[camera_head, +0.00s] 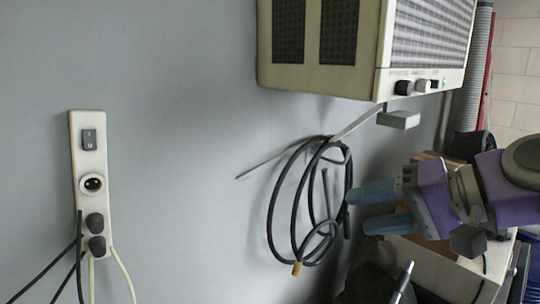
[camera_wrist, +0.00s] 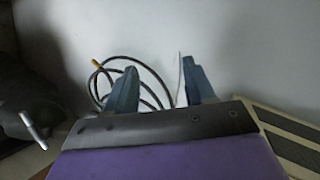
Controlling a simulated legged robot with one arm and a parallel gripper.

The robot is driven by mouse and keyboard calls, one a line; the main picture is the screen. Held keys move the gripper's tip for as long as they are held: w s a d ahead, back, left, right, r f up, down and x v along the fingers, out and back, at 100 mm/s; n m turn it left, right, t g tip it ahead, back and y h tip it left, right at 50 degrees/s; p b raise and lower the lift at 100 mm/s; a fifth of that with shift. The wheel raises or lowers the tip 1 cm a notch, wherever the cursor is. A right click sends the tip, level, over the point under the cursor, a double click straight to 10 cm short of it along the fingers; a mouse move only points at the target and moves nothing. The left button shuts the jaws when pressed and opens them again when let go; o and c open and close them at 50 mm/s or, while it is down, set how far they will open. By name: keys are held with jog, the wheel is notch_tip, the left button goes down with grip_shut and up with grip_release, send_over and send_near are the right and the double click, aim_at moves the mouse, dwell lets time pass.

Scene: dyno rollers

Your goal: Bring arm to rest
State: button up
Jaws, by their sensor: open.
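My gripper (camera_head: 361,209) reaches in from the right in the head view, on a purple arm, with its two blue fingers apart and pointing left. It is open, with nothing seen between the fingers. Its fingertips are close to the right side of a coiled black cable (camera_head: 297,215) in the picture; I cannot tell whether they touch. In the wrist view my gripper (camera_wrist: 160,72) shows both fingers spread in front of a pale wall, with the coiled cable (camera_wrist: 104,70) behind and around the left finger.
A beige box with dark grilles and knobs (camera_head: 320,82) is above my gripper. A power strip (camera_head: 88,182) with plugs and cords is on the grey wall at left. A pen-like object (camera_head: 404,280) and clutter lie below. The wall between strip and cable is clear.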

jog(key=s+a+f+n+g+h+b, duration=0.1)
jog(key=s+a+f+g+h+b, duration=0.3)
jog(key=f, duration=0.7)
jog(key=s+a+f+n+g+b, duration=0.15)
jog(key=a+f, duration=0.35)
jog(key=f, duration=0.7)
jog(key=s+d+f+g+h+b, duration=0.1)
jog(key=s+d+f+h+b, duration=0.2)
jog(key=s+f, duration=0.4)
jog(key=s+d+f+n+g+h+b, duration=0.1)
jog(key=s+f, duration=0.6)
jog(key=f, duration=0.9)
jog(key=d+g+h+b, duration=0.1)
jog(key=d+h+b, duration=0.1)
jog(key=b, duration=0.1)
jog(key=shift+s, duration=0.35)
jog(key=shift+a+n+g, duration=0.1)
jog(key=shift+n+g, duration=0.15)
